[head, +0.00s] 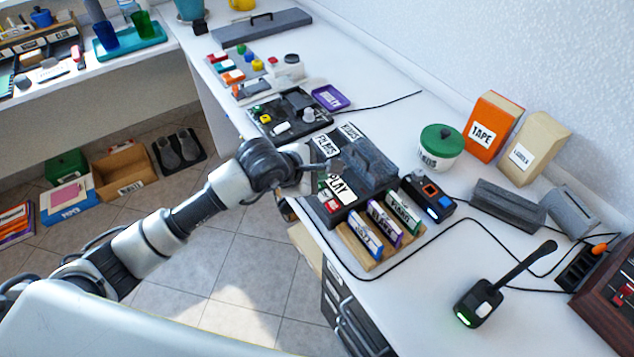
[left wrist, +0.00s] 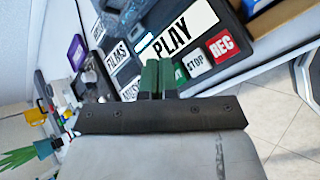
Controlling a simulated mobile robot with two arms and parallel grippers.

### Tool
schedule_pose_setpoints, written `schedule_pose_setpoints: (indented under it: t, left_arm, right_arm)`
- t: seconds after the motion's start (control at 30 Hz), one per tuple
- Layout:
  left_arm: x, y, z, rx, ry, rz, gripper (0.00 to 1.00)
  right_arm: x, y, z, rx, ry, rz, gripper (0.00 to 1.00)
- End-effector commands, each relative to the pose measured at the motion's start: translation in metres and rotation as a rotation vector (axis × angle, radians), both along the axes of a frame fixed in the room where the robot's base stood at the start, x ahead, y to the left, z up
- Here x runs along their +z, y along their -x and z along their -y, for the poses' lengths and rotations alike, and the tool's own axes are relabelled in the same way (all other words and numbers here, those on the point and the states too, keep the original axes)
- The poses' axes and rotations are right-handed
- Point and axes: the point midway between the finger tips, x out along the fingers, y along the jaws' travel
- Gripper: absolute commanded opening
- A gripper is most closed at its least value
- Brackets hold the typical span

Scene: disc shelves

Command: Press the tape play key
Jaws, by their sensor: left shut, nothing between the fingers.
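Beside that label are a green key (left wrist: 180,72), partly hidden by my fingers, a white STOP key (left wrist: 197,63) and a red REC key (left wrist: 221,46). My left gripper (head: 322,168) is shut and empty, with its green fingertips (left wrist: 157,66) over the machine's key edge beside the green key. I cannot tell whether they touch it. My right gripper is not in view.
A wooden rack (head: 372,258) with labelled tapes stands in front of the machine. A green-lidded tub (head: 438,145) and an orange TAPE box (head: 492,125) stand behind. A black cable crosses the counter.

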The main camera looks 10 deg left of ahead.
Motion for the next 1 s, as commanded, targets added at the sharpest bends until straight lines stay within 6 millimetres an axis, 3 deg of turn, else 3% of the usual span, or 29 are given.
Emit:
schedule_pose_setpoints:
  t: [0.17, 0.67, 1.0]
  left_arm:
    - [0.004, 0.0, 0.0, 0.001, 0.0, 0.001, 0.0]
    - [0.05, 0.0, 0.0, -0.001, -0.001, 0.002, 0.0]
    - [0.05, 0.0, 0.0, 0.001, 0.0, 0.001, 0.0]
  right_arm:
    - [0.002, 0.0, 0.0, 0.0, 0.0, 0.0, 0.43]
    - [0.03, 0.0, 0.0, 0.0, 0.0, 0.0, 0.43]
    - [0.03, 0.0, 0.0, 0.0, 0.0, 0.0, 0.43]
